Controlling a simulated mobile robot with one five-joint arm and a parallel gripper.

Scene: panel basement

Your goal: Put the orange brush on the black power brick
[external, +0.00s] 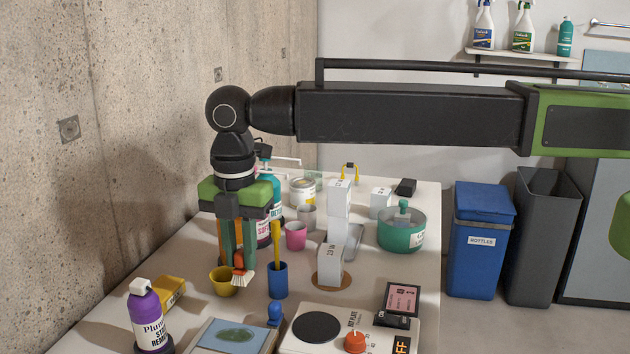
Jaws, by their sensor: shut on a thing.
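The orange brush (239,262) with pale bristles hangs between the fingertips of my gripper (236,256). My gripper points down and is shut on it. The brush is above the left part of the table, in front of or over a yellow bowl; the exact height is hard to tell. A black block that looks like the power brick (405,187) lies at the back right of the table, well away from my gripper. Its top looks bare.
A yellow bowl (222,283), blue cup (278,281) with a yellow handle, pink cup (295,237) and bottles crowd my gripper. White boxes (330,262) and a green pot (402,233) stand between it and the black block. A hot plate (335,335) is in front.

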